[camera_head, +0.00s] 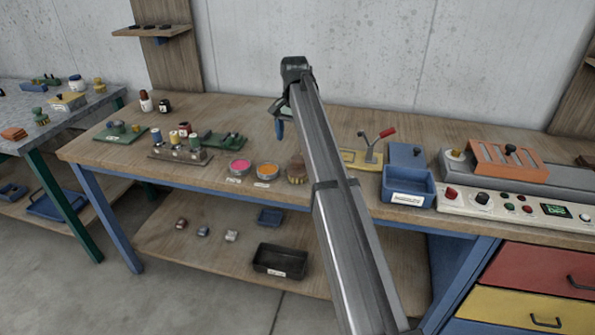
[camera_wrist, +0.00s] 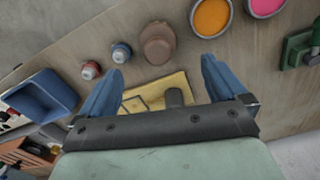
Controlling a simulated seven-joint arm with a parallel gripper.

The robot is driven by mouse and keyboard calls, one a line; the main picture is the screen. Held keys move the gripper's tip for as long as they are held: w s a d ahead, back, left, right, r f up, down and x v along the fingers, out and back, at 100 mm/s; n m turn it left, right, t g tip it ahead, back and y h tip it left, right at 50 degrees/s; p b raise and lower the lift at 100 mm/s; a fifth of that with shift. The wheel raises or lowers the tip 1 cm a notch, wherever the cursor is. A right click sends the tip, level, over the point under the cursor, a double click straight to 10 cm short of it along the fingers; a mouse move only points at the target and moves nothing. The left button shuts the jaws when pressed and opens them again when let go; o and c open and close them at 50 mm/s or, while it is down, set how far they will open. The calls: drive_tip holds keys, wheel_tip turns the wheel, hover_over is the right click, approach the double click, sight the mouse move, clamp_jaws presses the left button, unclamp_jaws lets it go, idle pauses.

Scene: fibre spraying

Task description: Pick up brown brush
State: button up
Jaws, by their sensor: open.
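The brown brush (camera_head: 296,169) sits on the wooden bench near its front edge, just right of the orange pot and beside my arm in the head view. In the wrist view the brush (camera_wrist: 158,43) shows from above as a rounded brown shape, beyond my fingertips. My gripper (camera_head: 280,124) is above the bench, with one blue finger visible in the head view. In the wrist view my gripper (camera_wrist: 160,76) is open, its blue fingers wide apart with nothing held. A yellow plate with a lever (camera_wrist: 160,95) shows below, between the fingers.
An orange pot (camera_head: 267,171) and a pink pot (camera_head: 239,168) stand left of the brush. A blue bin (camera_head: 408,188) stands further right.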

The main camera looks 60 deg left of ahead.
sight(297, 165)
wheel_tip(297, 165, down, 6)
drive_tip(key=shift+f, duration=0.15)
drive_tip(key=shift+w+d+f, duration=0.1)
drive_tip(key=shift+w+f, duration=0.1)
drive_tip(key=shift+f, duration=1.15)
drive_tip(key=shift+w+f, duration=0.2)
drive_tip(key=shift+f, duration=1.15)
drive_tip(key=shift+c, duration=0.2)
drive_tip(key=c, duration=1.2)
drive_tip(key=shift+r, duration=0.15)
wheel_tip(297, 165, up, 10)
drive_tip(key=shift+f, duration=0.1)
